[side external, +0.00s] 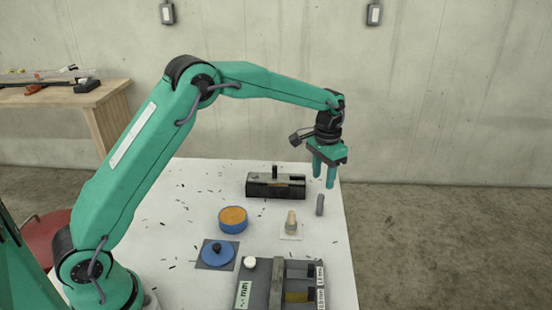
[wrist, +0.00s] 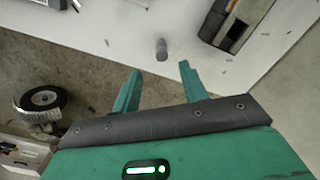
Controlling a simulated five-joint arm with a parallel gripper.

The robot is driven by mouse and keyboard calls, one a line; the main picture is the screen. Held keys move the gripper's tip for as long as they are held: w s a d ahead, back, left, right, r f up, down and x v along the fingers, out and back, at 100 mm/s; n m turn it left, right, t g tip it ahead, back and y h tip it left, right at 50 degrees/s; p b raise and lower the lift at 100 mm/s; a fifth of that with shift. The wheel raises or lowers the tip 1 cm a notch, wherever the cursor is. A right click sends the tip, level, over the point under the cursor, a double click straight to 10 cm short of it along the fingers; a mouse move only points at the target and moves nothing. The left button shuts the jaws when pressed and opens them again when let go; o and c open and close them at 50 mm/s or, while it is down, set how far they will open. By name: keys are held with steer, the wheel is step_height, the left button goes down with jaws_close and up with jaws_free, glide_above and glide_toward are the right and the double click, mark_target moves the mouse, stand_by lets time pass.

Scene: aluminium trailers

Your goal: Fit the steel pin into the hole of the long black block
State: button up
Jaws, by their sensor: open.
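The steel pin (side external: 320,205) is a small grey cylinder standing upright on the white table near its right edge. It also shows in the wrist view (wrist: 161,50), just beyond the fingertips and between their lines. My gripper (side external: 324,179) is open and empty, above the pin and apart from it; its two teal fingers also show in the wrist view (wrist: 160,72). The long black block (side external: 262,190) lies to the left of the gripper, toward the back of the table. A dark upright piece shows at its top. Its hole cannot be made out. Part of the block shows at the wrist view's top (wrist: 213,22).
On the white table (side external: 190,190) stand a blue tin with orange contents (side external: 233,217), a small wooden-topped piece (side external: 291,223), a blue disc with a black knob (side external: 217,253) and a grey labelled fixture (side external: 278,278) in front. Small dark shavings lie scattered about.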

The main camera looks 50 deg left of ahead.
mark_target(321, 196)
steer(key=shift+a+f, duration=0.1)
steer(key=shift+f, duration=3.4)
jaws_close()
